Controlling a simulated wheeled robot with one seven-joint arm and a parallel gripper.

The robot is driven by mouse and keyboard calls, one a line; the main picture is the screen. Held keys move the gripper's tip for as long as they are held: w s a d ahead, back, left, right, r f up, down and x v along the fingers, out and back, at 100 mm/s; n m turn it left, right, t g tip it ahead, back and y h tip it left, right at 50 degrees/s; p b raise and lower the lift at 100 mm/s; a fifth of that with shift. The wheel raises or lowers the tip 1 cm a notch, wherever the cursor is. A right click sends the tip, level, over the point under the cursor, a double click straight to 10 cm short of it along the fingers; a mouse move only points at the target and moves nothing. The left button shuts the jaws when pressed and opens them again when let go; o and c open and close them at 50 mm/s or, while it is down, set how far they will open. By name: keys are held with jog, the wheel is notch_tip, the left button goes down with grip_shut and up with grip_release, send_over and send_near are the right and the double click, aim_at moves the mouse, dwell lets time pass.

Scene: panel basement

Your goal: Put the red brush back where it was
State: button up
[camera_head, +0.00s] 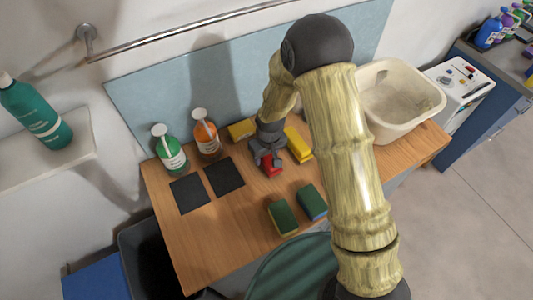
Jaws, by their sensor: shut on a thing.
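The red brush (268,170) is small and partly hidden under my gripper. My gripper (267,156) points down and is shut on the red brush, low over the wooden counter (240,225). I cannot tell whether the brush touches the counter. A yellow block (299,145) lies just right of my gripper, and another yellow block (241,130) lies behind it to the left. My arm hides part of the counter to the right.
Two dark square pads (224,177) lie on the left, below a green bottle (169,149) and an orange bottle (207,134). Two green-topped sponges (283,217) lie near the front edge. A cream basin (398,98) stands at the right. The counter's front left is clear.

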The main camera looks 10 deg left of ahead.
aim_at(268, 156)
jog(key=shift+f, duration=0.15)
jog(key=o, duration=1.3)
jog(key=r, duration=0.4)
jog(key=r+b, duration=0.1)
jog(key=r, duration=0.3)
jog(key=s+d+r, duration=0.1)
jog(key=r, duration=0.3)
jog(key=shift+r+b, duration=0.15)
jog(key=shift+b, duration=0.25)
